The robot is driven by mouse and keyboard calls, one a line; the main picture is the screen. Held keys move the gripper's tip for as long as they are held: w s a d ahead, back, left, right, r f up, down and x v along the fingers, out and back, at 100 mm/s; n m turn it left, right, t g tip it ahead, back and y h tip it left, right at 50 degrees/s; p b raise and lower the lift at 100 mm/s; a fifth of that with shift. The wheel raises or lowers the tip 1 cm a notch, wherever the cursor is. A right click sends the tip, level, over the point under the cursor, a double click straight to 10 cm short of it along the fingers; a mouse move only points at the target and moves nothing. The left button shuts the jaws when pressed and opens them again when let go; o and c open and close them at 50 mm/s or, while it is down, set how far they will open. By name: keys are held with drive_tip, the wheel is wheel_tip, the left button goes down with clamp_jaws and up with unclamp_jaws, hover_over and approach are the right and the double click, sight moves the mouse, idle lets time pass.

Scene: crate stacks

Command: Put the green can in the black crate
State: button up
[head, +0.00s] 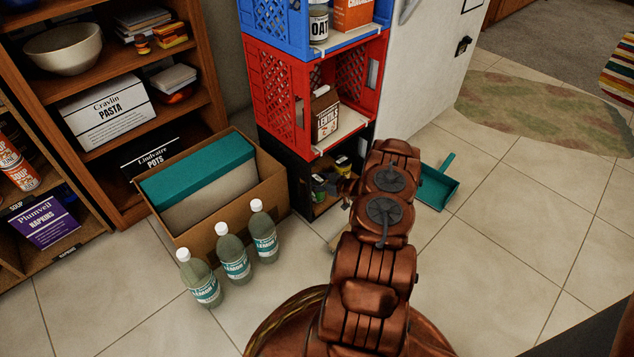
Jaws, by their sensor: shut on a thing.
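The black crate (298,178) is the lowest of three stacked crates, with its open side facing my arm. The green can (319,188) shows small and dark in the crate's opening. My gripper (330,186) reaches in from the right at that opening and is shut on the green can. My arm hides part of the gripper and the right part of the crate. I cannot tell whether the can touches the crate floor.
A red crate (277,95) and a blue crate (262,14) stand above. A yellow-labelled can (343,164) is in the black crate. A cardboard box (268,185) and several bottles (233,257) stand left.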

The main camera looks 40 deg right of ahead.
drive_tip(key=o, duration=1.5)
drive_tip(key=shift+o, duration=0.2)
drive_tip(key=shift+s+r, duration=0.25)
drive_tip(key=shift+s, duration=0.05)
drive_tip(key=p+v, duration=0.4)
drive_tip(key=v, duration=0.7)
drive_tip(key=shift+s, duration=0.2)
